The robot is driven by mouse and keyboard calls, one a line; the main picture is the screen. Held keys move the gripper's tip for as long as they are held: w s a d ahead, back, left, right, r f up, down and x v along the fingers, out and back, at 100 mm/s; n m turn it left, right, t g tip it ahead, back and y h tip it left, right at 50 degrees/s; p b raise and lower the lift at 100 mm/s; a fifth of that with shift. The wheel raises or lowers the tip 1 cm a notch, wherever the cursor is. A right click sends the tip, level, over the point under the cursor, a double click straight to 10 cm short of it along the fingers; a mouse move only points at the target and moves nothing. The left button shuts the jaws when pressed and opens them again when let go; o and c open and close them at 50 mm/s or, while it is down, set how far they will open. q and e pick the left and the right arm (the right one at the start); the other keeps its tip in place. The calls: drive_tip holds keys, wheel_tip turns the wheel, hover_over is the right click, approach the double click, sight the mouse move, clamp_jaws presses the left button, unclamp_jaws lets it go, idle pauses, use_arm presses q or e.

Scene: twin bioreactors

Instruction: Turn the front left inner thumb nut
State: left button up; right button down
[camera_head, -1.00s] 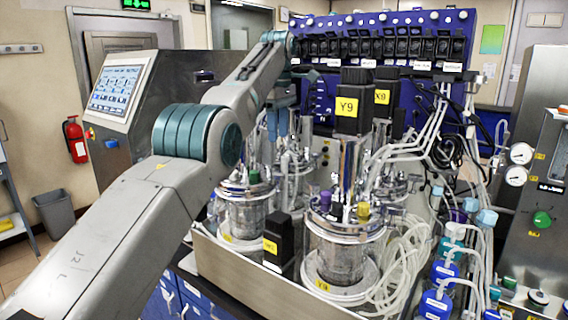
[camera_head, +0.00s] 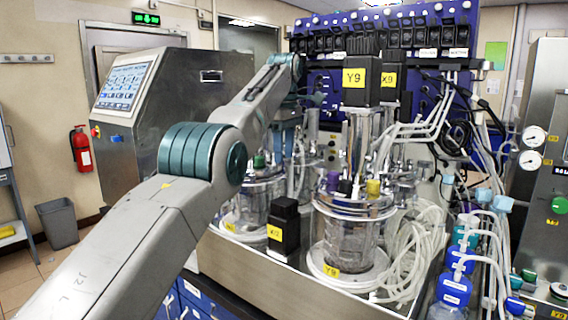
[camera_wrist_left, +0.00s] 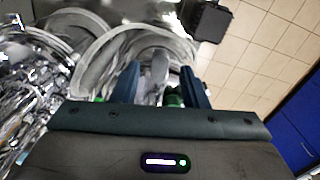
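Two glass vessels with metal lids stand on a steel tray (camera_head: 255,268): a front vessel (camera_head: 345,243) with purple and yellow caps, and a left vessel (camera_head: 250,208) with a green cap. I cannot pick out the thumb nut; the lid fittings are too small to tell apart. My left arm reaches across from the left, and its gripper hangs behind the left vessel's lid, mostly hidden in the head view. In the left wrist view my left gripper (camera_wrist_left: 160,74) has its two fingers apart. A grey part and a green-topped part (camera_wrist_left: 173,97) show between them. My right gripper is not visible.
A black block (camera_head: 283,232) stands between the vessels. Tall black motors (camera_head: 361,80) rise above the vessels. A control cabinet (camera_head: 185,100) stands at left.

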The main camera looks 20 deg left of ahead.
use_arm(q)
drive_tip(key=shift+f+b, duration=0.3)
drive_tip(key=shift+f, duration=0.2)
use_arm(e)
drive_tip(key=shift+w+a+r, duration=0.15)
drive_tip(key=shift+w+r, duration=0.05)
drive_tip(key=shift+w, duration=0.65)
use_arm(q)
drive_tip(key=shift+c, duration=0.4)
clamp_jaws()
drive_tip(key=shift+n, duration=0.8)
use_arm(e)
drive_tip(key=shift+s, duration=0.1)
use_arm(q)
drive_tip(key=shift+o, duration=0.4)
unclamp_jaws()
drive_tip(key=shift+r, duration=0.15)
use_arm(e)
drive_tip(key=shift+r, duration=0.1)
